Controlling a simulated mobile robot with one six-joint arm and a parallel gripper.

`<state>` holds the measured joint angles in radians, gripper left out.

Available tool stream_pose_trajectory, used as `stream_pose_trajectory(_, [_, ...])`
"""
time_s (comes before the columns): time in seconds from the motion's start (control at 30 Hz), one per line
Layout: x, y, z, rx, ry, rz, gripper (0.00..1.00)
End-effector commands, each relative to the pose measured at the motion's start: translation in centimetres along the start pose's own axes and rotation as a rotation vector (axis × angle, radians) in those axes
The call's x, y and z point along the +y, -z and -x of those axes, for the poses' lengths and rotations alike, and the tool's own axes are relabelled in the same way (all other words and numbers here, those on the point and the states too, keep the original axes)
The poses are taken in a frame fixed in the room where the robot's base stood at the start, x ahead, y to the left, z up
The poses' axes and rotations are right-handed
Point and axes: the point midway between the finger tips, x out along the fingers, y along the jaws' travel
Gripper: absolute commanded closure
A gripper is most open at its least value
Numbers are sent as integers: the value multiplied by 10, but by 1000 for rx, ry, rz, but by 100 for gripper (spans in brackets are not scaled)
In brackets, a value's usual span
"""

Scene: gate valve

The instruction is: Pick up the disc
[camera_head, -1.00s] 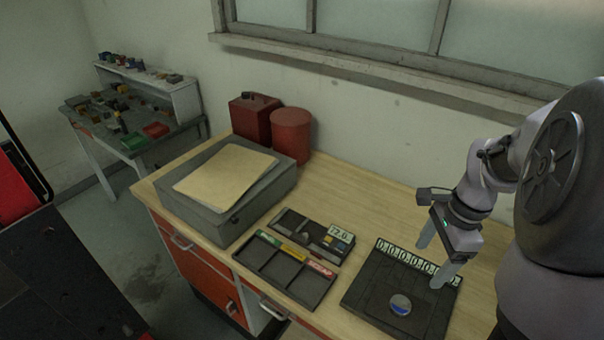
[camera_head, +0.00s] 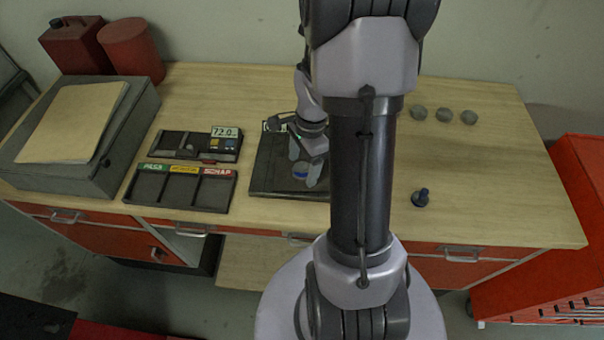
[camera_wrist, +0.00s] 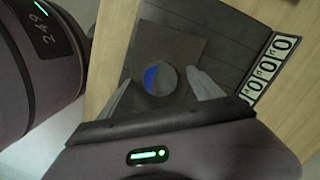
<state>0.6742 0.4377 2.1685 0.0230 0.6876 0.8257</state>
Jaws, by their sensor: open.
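A small round disc, part grey and part blue (camera_head: 301,169), lies on the black board (camera_head: 262,178) in the middle of the workbench. In the wrist view the disc (camera_wrist: 160,80) lies on a dark square area of the board. My gripper (camera_head: 303,173) is over the board, open and empty. In the wrist view its two fingers (camera_wrist: 158,76) stand on the left and right of the disc, with gaps on both sides. I cannot tell how high the fingertips are above the board. My arm hides the board's right part in the head view.
A sorting tray (camera_head: 180,190) with coloured labels and a gauge with a display (camera_head: 195,146) lie left of the board. Three grey discs (camera_head: 443,114) and a dark blue knob-like part (camera_head: 421,198) are on the right of the bench. A grey box (camera_head: 80,135) stands far left.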

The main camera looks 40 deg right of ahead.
Motion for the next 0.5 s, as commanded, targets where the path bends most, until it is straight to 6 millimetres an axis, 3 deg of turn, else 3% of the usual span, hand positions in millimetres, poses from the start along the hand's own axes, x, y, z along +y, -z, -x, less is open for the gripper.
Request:
stream_pose_trajectory(0.27, [0,0,-6,0,1,0,28])
stream_pose_trajectory(0.5, [0,0,-5,0,1,1,75])
